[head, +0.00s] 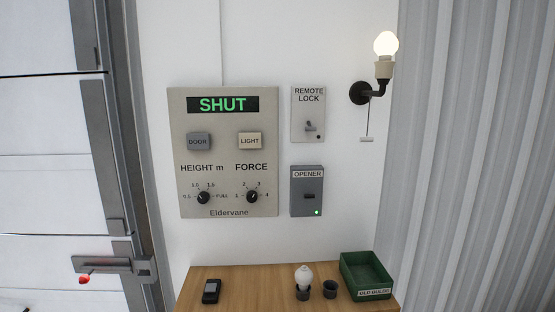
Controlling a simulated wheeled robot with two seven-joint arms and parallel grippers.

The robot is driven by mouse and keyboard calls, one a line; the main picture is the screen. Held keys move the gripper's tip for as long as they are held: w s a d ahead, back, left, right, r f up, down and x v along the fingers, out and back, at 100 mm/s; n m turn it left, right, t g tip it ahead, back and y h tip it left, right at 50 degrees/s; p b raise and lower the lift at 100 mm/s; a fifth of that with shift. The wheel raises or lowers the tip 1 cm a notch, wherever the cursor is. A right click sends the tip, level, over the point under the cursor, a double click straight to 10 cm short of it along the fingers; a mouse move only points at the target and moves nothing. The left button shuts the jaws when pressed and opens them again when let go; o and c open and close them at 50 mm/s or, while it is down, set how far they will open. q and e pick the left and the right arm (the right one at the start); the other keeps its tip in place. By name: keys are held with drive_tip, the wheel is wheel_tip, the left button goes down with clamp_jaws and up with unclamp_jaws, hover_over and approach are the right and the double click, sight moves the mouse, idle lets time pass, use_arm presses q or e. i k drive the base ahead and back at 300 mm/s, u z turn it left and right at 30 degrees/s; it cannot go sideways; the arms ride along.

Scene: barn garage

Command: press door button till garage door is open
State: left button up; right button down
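The grey DOOR button (199,142) is on the left of the Eldervane control panel (222,189) on the white wall. A cream LIGHT button (250,141) is to its right. The panel's display (223,105) reads SHUT in green. The HEIGHT knob (203,198) and the FORCE knob (252,197) are below the buttons. The white garage door (55,120) at the left shows only its right part, beside a grey metal track. Neither of my grippers is in view.
A REMOTE LOCK switch plate (308,116) and an OPENER box (307,192) with a green light are right of the panel. A lit wall lamp (385,45) is further right. A wooden table (250,288) below holds a small remote (211,291), a bulb (304,276) and a green box (367,277).

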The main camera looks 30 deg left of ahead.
sight(195, 141)
drive_tip(key=u, duration=1.5)
